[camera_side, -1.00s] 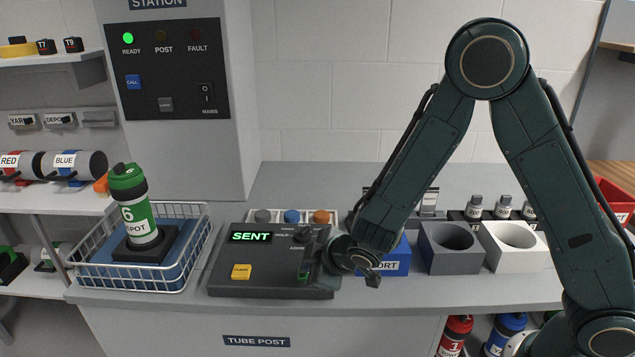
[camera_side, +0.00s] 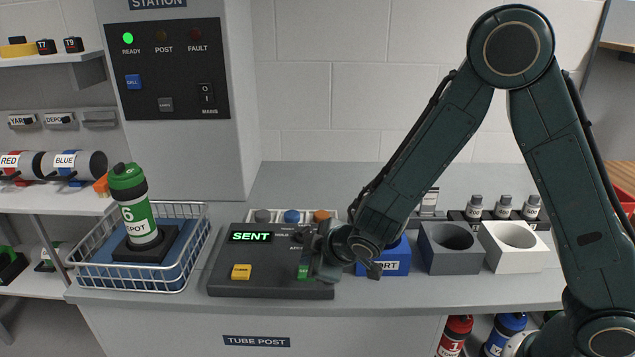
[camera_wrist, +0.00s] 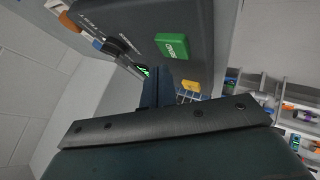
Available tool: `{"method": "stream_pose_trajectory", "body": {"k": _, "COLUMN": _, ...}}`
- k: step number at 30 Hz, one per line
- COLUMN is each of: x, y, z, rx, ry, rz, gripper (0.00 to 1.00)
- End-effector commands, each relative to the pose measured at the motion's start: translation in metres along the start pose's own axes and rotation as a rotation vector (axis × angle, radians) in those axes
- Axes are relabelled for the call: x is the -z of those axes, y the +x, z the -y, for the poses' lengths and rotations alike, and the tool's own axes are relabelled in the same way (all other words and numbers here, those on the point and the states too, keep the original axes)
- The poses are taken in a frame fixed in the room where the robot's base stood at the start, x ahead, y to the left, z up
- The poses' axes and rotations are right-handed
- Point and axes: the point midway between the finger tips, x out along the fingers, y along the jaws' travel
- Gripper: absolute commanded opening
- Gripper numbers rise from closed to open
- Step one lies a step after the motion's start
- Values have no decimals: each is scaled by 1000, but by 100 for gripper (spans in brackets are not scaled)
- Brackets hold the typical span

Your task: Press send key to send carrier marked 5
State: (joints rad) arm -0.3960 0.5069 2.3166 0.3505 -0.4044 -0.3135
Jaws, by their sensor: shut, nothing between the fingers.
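The dark control console (camera_side: 226,284) sits on the bench, its display (camera_side: 250,237) reading SENT in green. Its green send key (camera_side: 303,272) is partly hidden by my gripper in the side view. The wrist view shows the send key (camera_wrist: 172,46) in full, beyond my fingertips. My gripper (camera_side: 318,258) is shut and empty, over the right part of the console. In the wrist view, my gripper (camera_wrist: 157,80) appears apart from the key. I see no carrier marked 5. A green carrier marked 6 (camera_side: 143,221) stands in the wire basket (camera_side: 88,268).
A yellow key (camera_side: 241,272) is on the console's left. A blue block (camera_side: 397,263), a grey holder (camera_side: 452,257) and a white holder (camera_side: 514,247) stand to the right. The station panel (camera_side: 170,70) shows a green READY light. Red and blue carriers sit below the bench.

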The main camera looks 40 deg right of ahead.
Motion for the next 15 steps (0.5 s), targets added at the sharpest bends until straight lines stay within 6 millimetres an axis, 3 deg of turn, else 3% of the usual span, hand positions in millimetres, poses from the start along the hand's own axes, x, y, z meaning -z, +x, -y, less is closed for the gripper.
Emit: {"method": "stream_pose_trajectory", "body": {"k": 15, "x": 19, "y": -25, "z": -19, "rx": -2, "ry": 1, "rz": -2, "gripper": 0}}
